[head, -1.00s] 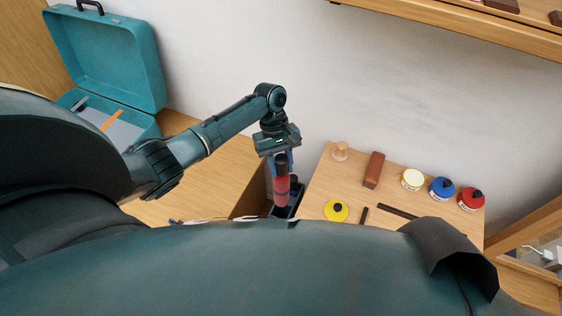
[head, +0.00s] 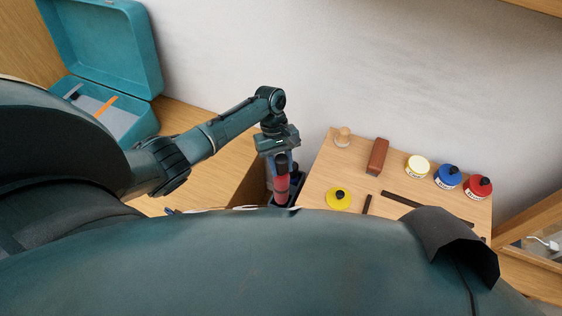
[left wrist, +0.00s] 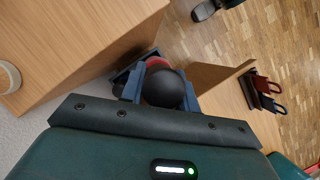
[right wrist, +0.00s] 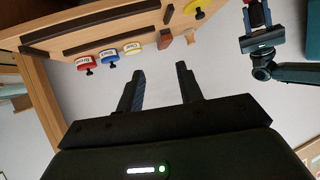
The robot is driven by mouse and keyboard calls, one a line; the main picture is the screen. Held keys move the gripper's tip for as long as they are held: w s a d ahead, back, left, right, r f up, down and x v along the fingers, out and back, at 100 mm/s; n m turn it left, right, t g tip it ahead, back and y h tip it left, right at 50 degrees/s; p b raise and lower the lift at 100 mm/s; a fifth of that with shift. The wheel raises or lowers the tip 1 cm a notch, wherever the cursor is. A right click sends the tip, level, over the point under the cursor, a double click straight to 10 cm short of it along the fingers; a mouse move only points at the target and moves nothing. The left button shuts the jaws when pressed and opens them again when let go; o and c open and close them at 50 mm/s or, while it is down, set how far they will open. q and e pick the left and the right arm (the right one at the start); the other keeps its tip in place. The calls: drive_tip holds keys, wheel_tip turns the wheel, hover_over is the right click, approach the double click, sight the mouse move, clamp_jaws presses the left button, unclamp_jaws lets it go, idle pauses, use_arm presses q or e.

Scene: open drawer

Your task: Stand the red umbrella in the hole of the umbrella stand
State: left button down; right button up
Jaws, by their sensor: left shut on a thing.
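The red umbrella (head: 282,187), with a dark round handle end, hangs roughly upright below my left gripper (head: 279,153). In the left wrist view the blue fingers of my left gripper (left wrist: 162,92) are shut around the black handle (left wrist: 163,89), with some red beyond it. A dark umbrella stand (head: 294,201) shows beside and below the umbrella, between the two desks. My own body hides its lower part, and I cannot tell whether the tip is in the hole. My right gripper (right wrist: 160,85) is open and empty.
The right desk (head: 318,183) holds a yellow pot (head: 338,199), a brown block (head: 377,157), a wooden piece (head: 343,137), and white, blue and red pots (head: 479,187). An open teal case (head: 105,50) stands on the left. Desk edges lie close on both sides of the umbrella.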

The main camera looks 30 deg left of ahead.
use_arm(q)
wheel_tip(320, 180, down, 2)
drive_tip(key=shift+f+b, duration=0.1)
drive_tip(key=shift+b, duration=0.45)
wheel_tip(320, 180, down, 7)
drive_tip(key=b, duration=0.4)
use_arm(e)
drive_tip(key=shift+f+m+t, duration=0.5)
drive_tip(key=shift+f, duration=0.5)
drive_tip(key=shift+d, duration=0.1)
use_arm(q)
drive_tip(key=c, duration=1)
unclamp_jaws()
drive_tip(key=shift+o, duration=0.2)
